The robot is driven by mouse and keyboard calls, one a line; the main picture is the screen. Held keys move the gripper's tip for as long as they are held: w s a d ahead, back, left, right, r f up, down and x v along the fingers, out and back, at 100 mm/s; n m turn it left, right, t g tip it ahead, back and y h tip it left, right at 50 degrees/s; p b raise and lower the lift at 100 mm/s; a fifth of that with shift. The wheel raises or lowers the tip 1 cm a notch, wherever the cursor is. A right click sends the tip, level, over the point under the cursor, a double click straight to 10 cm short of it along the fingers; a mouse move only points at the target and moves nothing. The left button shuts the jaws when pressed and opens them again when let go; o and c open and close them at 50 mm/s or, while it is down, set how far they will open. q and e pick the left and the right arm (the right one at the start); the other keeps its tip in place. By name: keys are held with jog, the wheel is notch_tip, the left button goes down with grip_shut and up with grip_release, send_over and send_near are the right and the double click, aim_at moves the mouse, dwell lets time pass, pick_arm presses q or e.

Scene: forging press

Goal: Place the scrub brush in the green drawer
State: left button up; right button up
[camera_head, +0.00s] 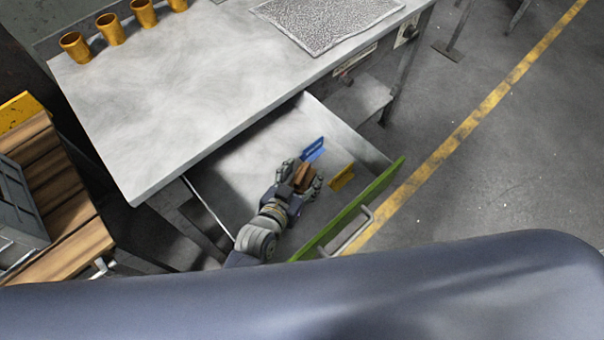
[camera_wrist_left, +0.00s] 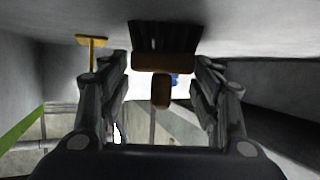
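The green drawer (camera_head: 352,208) is pulled out below the workbench, with its green front towards me. My left gripper (camera_head: 302,178) is inside the drawer. The scrub brush (camera_head: 303,177), brown with dark bristles, is at its fingertips. In the left wrist view the brush (camera_wrist_left: 163,62) sits between the two spread fingers (camera_wrist_left: 162,85), with a gap on both sides of its handle. The gripper is open. The bristles face the grey drawer floor and appear to rest on it. My right gripper is not in view.
A blue item (camera_head: 313,150) and a yellow item (camera_head: 341,177) are in the drawer close to the brush. Orange cups (camera_head: 110,29) and a textured grey mat (camera_head: 325,22) are on the workbench (camera_head: 190,85). A wooden pallet (camera_head: 60,195) is at left. The drawer's left part is clear.

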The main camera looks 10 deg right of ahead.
pick_arm(q)
jog(key=shift+s+r, duration=0.1)
jog(key=shift+r, duration=0.15)
jog(key=v, duration=0.7)
jog(key=shift+s+a+p, duration=0.1)
jog(key=shift+s+p, duration=0.05)
jog(key=shift+p, duration=0.15)
